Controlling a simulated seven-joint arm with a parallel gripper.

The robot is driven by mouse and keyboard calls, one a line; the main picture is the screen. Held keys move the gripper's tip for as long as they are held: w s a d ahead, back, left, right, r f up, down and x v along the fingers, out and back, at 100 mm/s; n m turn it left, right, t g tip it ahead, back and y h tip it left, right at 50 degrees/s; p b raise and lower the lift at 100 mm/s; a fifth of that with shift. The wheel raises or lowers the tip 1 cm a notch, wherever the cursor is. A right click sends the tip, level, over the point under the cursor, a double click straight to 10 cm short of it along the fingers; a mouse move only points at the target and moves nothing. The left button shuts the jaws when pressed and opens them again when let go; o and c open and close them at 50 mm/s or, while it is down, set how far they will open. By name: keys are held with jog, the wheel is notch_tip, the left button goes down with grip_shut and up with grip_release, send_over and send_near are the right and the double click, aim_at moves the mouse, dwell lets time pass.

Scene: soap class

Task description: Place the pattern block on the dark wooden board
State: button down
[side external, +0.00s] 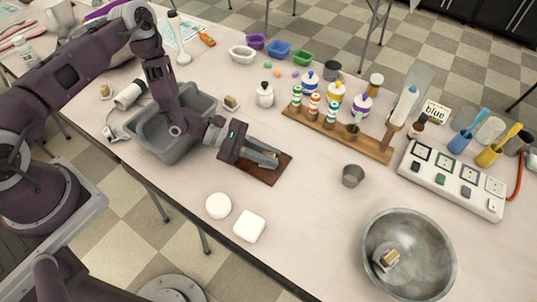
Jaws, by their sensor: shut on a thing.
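My gripper (272,159) is low over the dark wooden board (268,181), reaching in from the left. It is shut on a small block, which I take to be the pattern block; the fingers hide most of it. I cannot tell whether the block touches the board. The board lies flat near the front edge of the table, and its right and front parts show bare.
A grey tub (158,137) stands left of the board. A wooden rack (345,137) with small bottles stands behind right. A metal cup (352,175), white round (219,206) and square (249,227) pieces, and a metal bowl (375,235) holding a tan block are nearby.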

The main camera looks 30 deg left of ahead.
jog(key=shift+f, duration=0.1)
jog(key=c, duration=1.3)
grip_release()
jog(key=shift+c, duration=0.2)
jog(key=v, duration=0.5)
notch_tip(320, 180, up, 7)
